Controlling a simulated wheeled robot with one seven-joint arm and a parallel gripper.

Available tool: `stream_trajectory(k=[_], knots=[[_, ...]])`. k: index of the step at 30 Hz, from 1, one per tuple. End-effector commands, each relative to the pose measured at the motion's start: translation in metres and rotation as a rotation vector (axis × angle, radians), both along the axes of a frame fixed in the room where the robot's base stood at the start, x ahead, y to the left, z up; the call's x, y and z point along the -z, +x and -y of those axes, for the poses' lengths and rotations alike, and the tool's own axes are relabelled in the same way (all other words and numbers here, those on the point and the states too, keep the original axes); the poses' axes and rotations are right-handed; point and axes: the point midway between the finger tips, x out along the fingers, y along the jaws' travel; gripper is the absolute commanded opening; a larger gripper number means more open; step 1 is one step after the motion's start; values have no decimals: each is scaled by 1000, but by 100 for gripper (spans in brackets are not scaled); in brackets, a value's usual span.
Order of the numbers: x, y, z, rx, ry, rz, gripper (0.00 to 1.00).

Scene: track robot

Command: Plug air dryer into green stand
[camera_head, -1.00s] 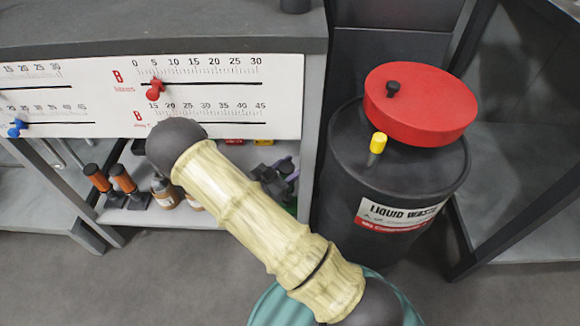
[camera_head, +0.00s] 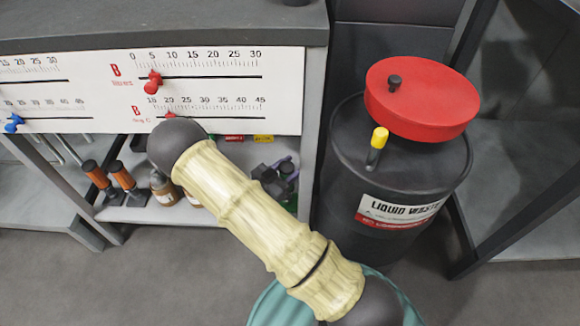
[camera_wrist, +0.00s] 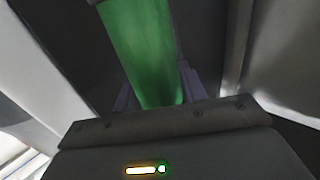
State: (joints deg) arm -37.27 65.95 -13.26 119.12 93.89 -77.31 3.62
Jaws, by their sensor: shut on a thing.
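My gripper (camera_head: 272,178) is in the lower shelf space under the bench, partly hidden behind my pale arm in the head view. In the wrist view its two purple-grey fingers (camera_wrist: 157,92) stand on either side of a long green thing (camera_wrist: 140,45) and are shut on it. I cannot tell whether this green thing is the air dryer or the stand. A bit of green (camera_head: 291,204) shows below the gripper in the head view. I cannot make out a separate air dryer or green stand, nor any socket; the far end is dark in the wrist view.
Two orange-and-black tools (camera_head: 108,176) and brown bottles (camera_head: 164,190) stand on the shelf to the left. The bench's grey side panel (camera_head: 314,130) is close on the right. Beyond it stands a black waste drum (camera_head: 345,160) with a red lid (camera_head: 420,98).

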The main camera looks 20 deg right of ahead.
Motion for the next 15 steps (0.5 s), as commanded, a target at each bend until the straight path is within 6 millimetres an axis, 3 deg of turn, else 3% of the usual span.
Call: stream_trajectory(k=[15], knots=[[11,0,0,0,0,0,11]])
